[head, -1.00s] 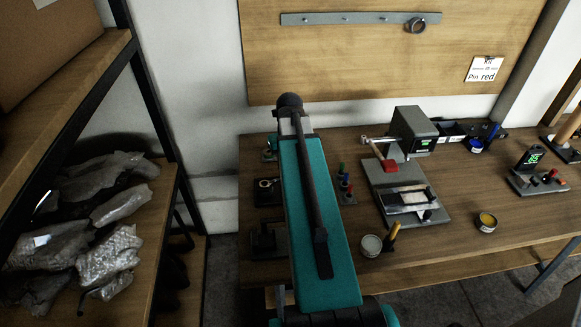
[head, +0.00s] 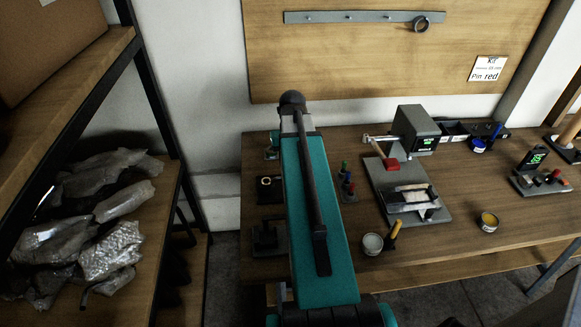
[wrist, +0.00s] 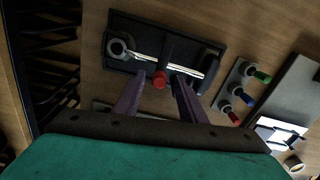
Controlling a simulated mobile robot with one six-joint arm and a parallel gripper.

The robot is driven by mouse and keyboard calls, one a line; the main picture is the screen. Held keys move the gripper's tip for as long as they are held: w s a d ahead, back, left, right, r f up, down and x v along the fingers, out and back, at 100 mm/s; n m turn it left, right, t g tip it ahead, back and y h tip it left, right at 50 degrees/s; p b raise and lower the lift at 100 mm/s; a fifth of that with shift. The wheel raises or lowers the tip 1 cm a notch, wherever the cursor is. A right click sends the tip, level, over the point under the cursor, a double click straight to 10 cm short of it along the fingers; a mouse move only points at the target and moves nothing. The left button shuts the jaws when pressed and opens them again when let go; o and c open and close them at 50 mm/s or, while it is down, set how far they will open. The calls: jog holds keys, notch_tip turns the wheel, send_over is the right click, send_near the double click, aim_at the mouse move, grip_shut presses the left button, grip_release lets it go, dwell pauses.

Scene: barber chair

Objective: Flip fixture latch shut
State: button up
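The fixture shows in the wrist view as a dark plate (wrist: 190,42) with a ring at its left end, a bright metal bar across it and a raised dark block. A red knob (wrist: 160,79) sits at the plate's near edge; I take it as the latch's handle, but its link to the bar is unclear. My gripper (wrist: 158,80) is open, with its two purple-grey fingers apart on either side of the knob in the picture. I cannot tell whether they touch it. In the head view my arm hides the gripper.
Red, blue and green pegs (wrist: 235,96) stand right of the fixture. In the head view, a grey plate (head: 436,213) with a red block, a display box (head: 417,130), an open tin (head: 372,243) and a yellow tin (head: 488,222) lie further right. A shelf with bags (head: 110,245) stands left.

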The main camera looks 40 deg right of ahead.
jog(key=shift+r, duration=0.1)
notch_tip(320, 180, up, 14)
jog(key=b, duration=0.3)
jog(key=shift+f, duration=0.2)
dwell(0.8)
dwell(0.7)
